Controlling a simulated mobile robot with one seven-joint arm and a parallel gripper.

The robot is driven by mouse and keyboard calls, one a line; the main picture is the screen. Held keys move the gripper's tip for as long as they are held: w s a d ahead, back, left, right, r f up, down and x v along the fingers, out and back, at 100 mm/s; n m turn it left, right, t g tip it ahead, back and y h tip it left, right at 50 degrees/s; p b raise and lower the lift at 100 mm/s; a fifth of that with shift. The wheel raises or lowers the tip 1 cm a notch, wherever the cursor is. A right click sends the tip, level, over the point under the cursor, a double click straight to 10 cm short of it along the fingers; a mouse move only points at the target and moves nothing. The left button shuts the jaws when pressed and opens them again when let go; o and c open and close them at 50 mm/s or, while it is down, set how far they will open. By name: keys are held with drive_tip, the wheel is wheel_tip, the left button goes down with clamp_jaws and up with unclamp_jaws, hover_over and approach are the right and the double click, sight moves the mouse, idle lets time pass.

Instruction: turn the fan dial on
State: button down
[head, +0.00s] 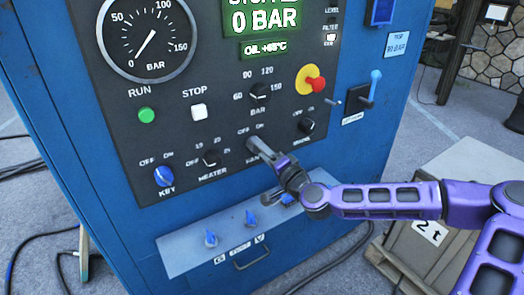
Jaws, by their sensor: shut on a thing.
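The fan dial is on the dark control panel (180,125) of a blue cabinet, below its OFF and ON labels. My gripper covers the dial, so its knob and which way it points cannot be seen. The label under it is partly hidden too. My gripper (254,144) reaches in from the right, with its fingertips at the panel, and is shut on the fan dial.
Near the gripper are the heater dial (211,158), the bar dial (260,92), another small dial (306,125) and a red stop knob (316,84). A shelf with blue valve levers (251,218) lies below. A crate (425,245) stands right.

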idle(0.4)
drive_tip(key=shift+c, duration=1.5)
unclamp_jaws()
drive_tip(key=shift+a, duration=0.1)
